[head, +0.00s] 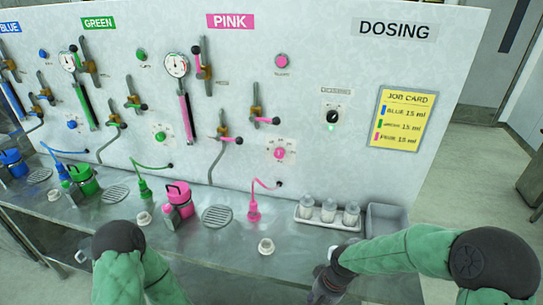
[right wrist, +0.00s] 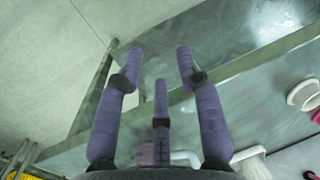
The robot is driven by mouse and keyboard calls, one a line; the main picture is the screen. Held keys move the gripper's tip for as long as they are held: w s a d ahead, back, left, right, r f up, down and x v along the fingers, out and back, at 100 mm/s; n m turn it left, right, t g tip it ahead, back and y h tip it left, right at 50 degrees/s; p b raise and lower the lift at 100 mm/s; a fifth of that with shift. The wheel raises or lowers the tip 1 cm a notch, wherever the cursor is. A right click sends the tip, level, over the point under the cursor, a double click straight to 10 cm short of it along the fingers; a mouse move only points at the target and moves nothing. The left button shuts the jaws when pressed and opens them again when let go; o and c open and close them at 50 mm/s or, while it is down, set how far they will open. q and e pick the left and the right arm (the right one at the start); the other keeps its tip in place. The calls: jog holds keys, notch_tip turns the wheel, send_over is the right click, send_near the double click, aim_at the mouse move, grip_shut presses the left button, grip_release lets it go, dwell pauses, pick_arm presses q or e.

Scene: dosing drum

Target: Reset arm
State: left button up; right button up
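My right arm (head: 400,255) comes in from the lower right in a green sleeve, bent over the front of the bench. My right gripper (head: 328,284) is low at the bench's front edge, partly cut off. In the right wrist view its purple fingers (right wrist: 160,78) are spread apart with nothing between them. My left arm (head: 130,265) shows as a green sleeve with a dark joint at the lower left. The left gripper cannot be made out.
The steel bench (head: 225,245) carries a pink container (head: 180,200), a pink nozzle (head: 254,211), a white cap (head: 266,246), a tray (head: 305,218) of small bottles and a grey bin (head: 387,219). The dosing panel (head: 330,60) stands behind. Open floor lies at the right.

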jog(key=s+a+f, duration=0.2)
jog(key=s+f, duration=0.3)
jog(key=f, duration=0.3)
jog(key=s+a+f+m+y, duration=0.1)
jog(key=s+a+f, duration=0.1)
jog(key=s+f, duration=0.4)
notch_tip(320, 180, down, 3)
jog(key=shift+f+t+y+b, duration=0.2)
jog(key=shift+t+y+b, duration=0.1)
jog(key=shift+t, duration=0.1)
